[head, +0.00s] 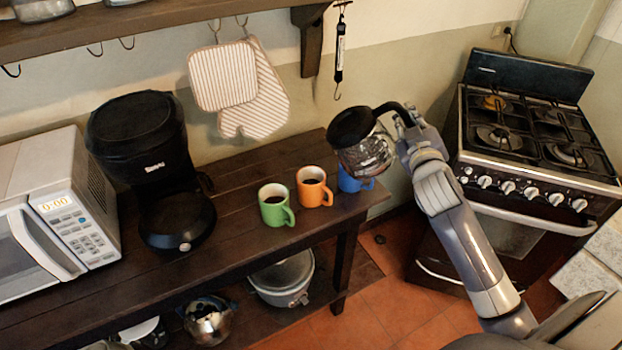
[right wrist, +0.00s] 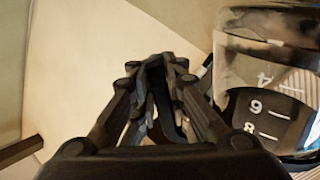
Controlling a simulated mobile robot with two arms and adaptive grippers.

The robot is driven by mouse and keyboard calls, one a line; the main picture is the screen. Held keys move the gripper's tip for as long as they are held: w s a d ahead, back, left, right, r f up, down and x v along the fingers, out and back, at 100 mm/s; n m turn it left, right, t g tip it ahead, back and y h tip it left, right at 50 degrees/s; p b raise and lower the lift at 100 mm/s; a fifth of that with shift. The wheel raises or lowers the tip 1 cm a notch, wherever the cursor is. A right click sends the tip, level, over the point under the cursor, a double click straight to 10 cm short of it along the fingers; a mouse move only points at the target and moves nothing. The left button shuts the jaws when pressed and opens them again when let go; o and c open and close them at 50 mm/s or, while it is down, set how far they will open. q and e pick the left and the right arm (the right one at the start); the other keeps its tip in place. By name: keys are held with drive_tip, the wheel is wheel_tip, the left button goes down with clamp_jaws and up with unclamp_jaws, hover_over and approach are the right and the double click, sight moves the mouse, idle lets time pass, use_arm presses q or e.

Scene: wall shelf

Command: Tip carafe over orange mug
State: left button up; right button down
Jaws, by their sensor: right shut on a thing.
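The glass carafe (head: 368,150) with a black lid and black handle is held up above the right end of the wooden table, tilted a little. My right gripper (head: 402,117) is shut on its handle. In the right wrist view the carafe (right wrist: 268,85) shows at the right with white level marks. My left gripper is out of view.
A black coffee maker (head: 150,170) and a microwave (head: 55,210) stand on the left of the table (head: 245,172). Oven mitts (head: 235,80) and a hanging scale (head: 339,50) hang above from a shelf (head: 150,22). A gas stove (head: 530,140) stands at the right.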

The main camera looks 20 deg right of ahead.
drive_tip(key=s+d+f+m+b, duration=0.2)
drive_tip(key=d+f+m+b, duration=0.1)
drive_tip(key=d+f+m, duration=0.2)
drive_tip(key=shift+s+d+f+m+b, duration=0.3)
drive_tip(key=shift+f+m, duration=0.8)
drive_tip(key=shift+f, duration=1.1)
drive_tip(key=shift+a, duration=0.1)
